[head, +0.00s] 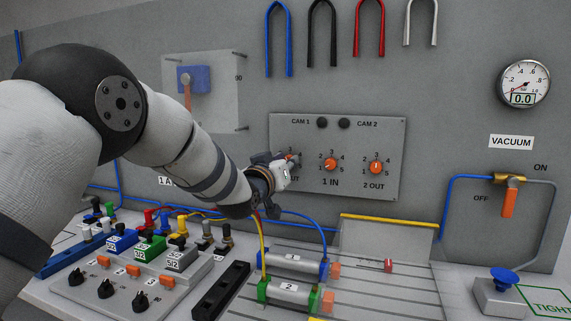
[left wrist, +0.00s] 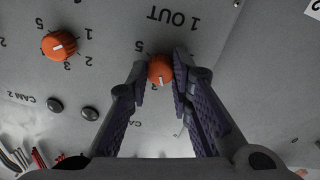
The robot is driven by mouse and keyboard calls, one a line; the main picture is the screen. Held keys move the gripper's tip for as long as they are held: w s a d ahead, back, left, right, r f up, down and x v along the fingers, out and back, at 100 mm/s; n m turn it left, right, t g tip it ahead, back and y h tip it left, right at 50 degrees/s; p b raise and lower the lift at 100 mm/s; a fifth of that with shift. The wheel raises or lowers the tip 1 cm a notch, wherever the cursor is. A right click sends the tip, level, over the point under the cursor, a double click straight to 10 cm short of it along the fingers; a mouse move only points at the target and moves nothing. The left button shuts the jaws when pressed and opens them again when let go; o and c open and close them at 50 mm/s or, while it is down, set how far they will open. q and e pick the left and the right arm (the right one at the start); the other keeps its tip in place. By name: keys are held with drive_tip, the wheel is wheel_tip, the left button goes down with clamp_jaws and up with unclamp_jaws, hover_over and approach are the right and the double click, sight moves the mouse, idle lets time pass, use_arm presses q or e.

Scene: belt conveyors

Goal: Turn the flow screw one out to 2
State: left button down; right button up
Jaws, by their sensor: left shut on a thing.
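The flow screw 1 OUT is an orange knob (left wrist: 160,69) on the grey panel (head: 300,122). In the left wrist view, which shows the panel upside down, its white mark points roughly downward, and the fingers hide part of its number scale. My left gripper (head: 288,166) is at this knob with one finger on each side, shut on it; the fingers also show in the left wrist view (left wrist: 161,71). In the head view the gripper covers most of the knob and its label. My right gripper is not in view.
The 1 IN knob (head: 331,165) and 2 OUT knob (head: 376,168) sit to the right on the same panel. CAM 1 (head: 322,123) and CAM 2 (head: 344,123) are black round fittings above. Below stand the cylinders (head: 290,292) and valve blocks with tubes (head: 147,248).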

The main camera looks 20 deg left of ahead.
use_arm(q)
drive_tip(key=n, duration=0.6)
drive_tip(key=shift+n, duration=0.4)
idle(0.4)
drive_tip(key=c, duration=1.4)
unclamp_jaws()
drive_tip(key=s, duration=1.2)
drive_tip(key=shift+a+f, duration=0.3)
drive_tip(key=shift+a, duration=0.05)
